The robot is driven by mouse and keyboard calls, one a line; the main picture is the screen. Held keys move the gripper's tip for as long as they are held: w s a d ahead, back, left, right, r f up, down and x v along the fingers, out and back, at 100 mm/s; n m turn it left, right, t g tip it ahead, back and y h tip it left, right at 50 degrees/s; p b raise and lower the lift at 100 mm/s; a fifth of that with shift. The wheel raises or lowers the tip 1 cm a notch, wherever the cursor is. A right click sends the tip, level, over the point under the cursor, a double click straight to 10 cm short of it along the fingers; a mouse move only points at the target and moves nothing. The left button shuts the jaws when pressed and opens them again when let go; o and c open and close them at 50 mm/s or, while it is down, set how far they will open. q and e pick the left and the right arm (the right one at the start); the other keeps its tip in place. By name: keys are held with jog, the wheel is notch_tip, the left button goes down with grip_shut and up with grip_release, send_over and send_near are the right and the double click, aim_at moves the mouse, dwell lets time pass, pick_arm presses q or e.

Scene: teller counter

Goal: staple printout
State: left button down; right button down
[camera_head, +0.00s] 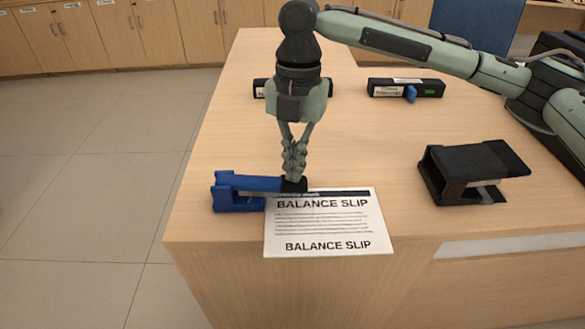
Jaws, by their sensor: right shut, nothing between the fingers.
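The printout, a white sheet headed "BALANCE SLIP" (320,225), lies near the front left corner of the counter, its front edge reaching the counter's edge. A blue stapler (238,190) lies at its upper left, and the stapler's black tip is at the sheet's top left corner. My right gripper (293,178) points down with its fingers shut, right at the stapler's black end. It looks to be touching the stapler's top, but I cannot tell for sure. Nothing shows between the fingers. My left gripper is not in view.
A black device (470,172) with an angled top stands on the right of the counter (215,140). A black box with a blue part (405,88) lies farther back, and another black box (262,88) is partly behind my gripper. The middle of the counter is clear.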

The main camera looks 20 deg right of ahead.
jog(key=shift+f, duration=0.6)
jog(key=shift+s, duration=0.1)
jog(key=shift+w+d+r, duration=0.25)
jog(key=shift+w+d, duration=0.2)
jog(key=shift+w, duration=0.25)
jog(key=shift+w+d+r, duration=0.25)
jog(key=shift+w+d, duration=0.15)
jog(key=shift+w, duration=0.25)
notch_tip(320, 180, up, 12)
jog(key=shift+w+d, duration=0.3)
jog(key=shift+w, duration=0.15)
